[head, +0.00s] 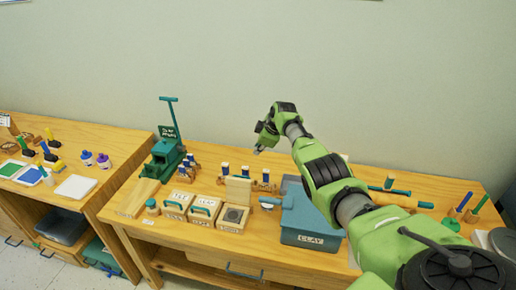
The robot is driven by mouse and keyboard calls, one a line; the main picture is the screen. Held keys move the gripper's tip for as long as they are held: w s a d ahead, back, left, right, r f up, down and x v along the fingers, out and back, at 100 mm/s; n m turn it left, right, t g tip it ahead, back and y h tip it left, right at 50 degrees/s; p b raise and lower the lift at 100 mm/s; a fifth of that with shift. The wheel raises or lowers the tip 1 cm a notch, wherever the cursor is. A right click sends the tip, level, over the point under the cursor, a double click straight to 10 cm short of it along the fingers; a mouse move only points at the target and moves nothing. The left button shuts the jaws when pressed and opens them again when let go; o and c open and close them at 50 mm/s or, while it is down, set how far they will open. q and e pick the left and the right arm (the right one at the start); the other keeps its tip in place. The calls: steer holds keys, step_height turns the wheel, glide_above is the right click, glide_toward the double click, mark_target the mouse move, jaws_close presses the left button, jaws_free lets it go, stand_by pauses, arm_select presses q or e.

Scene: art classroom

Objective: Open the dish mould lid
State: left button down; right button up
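Three small wooden mould boxes stand in a row on the table. The left box (177,204) and the middle box (205,209) have flat lids with teal handles, both shut. The right box (233,217) shows a dark round hollow in its top, and a wooden panel (238,190) stands upright at its back edge, like a raised lid. The labels are too small to read, so I cannot tell which is the dish mould. My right gripper (259,149) is in the air above and behind the boxes, touching nothing visible; its fingers are too small to read. My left gripper is out of view.
A blue-grey bin marked CLAY (311,239) stands right of the boxes, below my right arm. A green press (165,155) stands at the back left. Small stamps with blue tops (264,176) stand behind the boxes. A second table (112,176) is at the left.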

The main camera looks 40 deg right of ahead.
stand_by(0.3)
steer(key=shift+s+r, duration=0.1)
steer(key=v, duration=1.1)
steer(key=shift+s+r, duration=0.15)
steer(key=shift+r, duration=0.2)
stand_by(0.3)
